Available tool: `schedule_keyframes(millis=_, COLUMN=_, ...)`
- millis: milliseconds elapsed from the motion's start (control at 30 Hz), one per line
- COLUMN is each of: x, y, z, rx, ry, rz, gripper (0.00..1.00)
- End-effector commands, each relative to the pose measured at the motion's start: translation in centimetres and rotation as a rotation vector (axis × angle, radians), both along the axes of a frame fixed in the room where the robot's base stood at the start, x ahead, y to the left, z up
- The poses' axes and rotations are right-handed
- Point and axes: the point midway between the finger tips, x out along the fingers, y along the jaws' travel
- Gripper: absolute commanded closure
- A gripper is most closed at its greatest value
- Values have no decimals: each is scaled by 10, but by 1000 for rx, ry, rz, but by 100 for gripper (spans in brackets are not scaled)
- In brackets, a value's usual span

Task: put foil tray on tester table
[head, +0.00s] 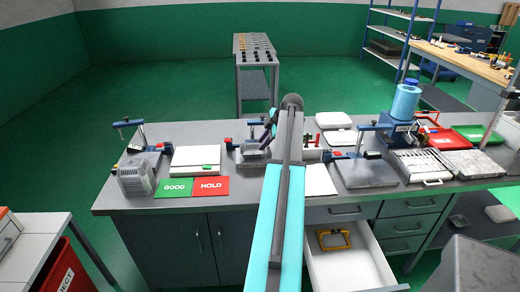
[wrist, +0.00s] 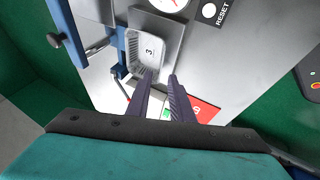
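The foil tray (wrist: 157,58), a pale rounded tray marked "3", lies on a grey tester plate (wrist: 172,35) in the wrist view. In the head view the tray (head: 252,150) is small and partly hidden by my arm. My gripper (wrist: 162,76) has two dark fingers spread apart, with their tips at the tray's near edge. I cannot tell whether they touch it. In the head view my gripper (head: 270,132) is just above that station. The tester table (head: 226,133) is the long grey bench with drawers.
Other clamp stations (head: 140,150) stand along the bench. GOOD (head: 174,188) and HOLD (head: 210,187) cards lie at its front left. A blue bottle (head: 405,100) stands at the right. An open drawer (head: 345,265) sticks out in front. A gauge (wrist: 172,4) and RESET button (wrist: 209,10) are beside the tray.

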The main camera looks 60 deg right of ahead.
Motion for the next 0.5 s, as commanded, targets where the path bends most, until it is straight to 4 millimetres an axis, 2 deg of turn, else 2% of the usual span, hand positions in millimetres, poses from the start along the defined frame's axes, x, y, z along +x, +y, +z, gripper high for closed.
schedule_keyframes(millis=200, x=-12, y=1, z=18, rx=-1, ry=-1, rz=-2, gripper=80)
schedule_keyframes(millis=500, x=-16, y=2, z=27, rx=1, ry=0, rz=1, gripper=80)
